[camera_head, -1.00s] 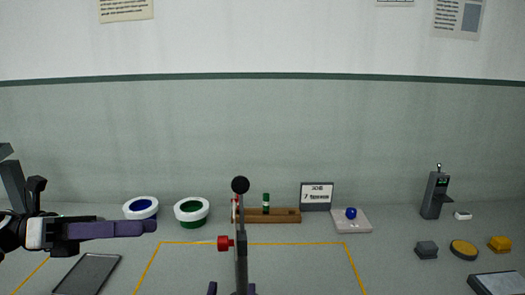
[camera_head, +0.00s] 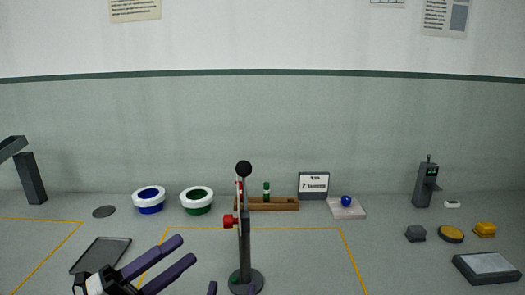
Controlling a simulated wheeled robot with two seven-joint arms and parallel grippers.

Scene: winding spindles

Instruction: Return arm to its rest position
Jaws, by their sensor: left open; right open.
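My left gripper (camera_head: 160,265) is at the lower left in the head view. Its two long purple fingers are spread apart, point up and to the right, and hold nothing. It is just right of the dark tray (camera_head: 101,255). My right gripper (camera_head: 231,289) shows only as purple fingertips at the bottom edge, by the foot of the dark upright stand (camera_head: 245,250). The rest of it is out of view. The stand has a black ball on top and a red knob (camera_head: 229,220) at its side.
A blue-lined ring (camera_head: 149,200) and a green-lined ring (camera_head: 196,200) stand at the back left. A wooden rack (camera_head: 275,204) holds a green spool (camera_head: 267,191). A blue ball sits on a pale plate (camera_head: 346,209). The yellow-outlined area (camera_head: 310,262) right of the stand is clear.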

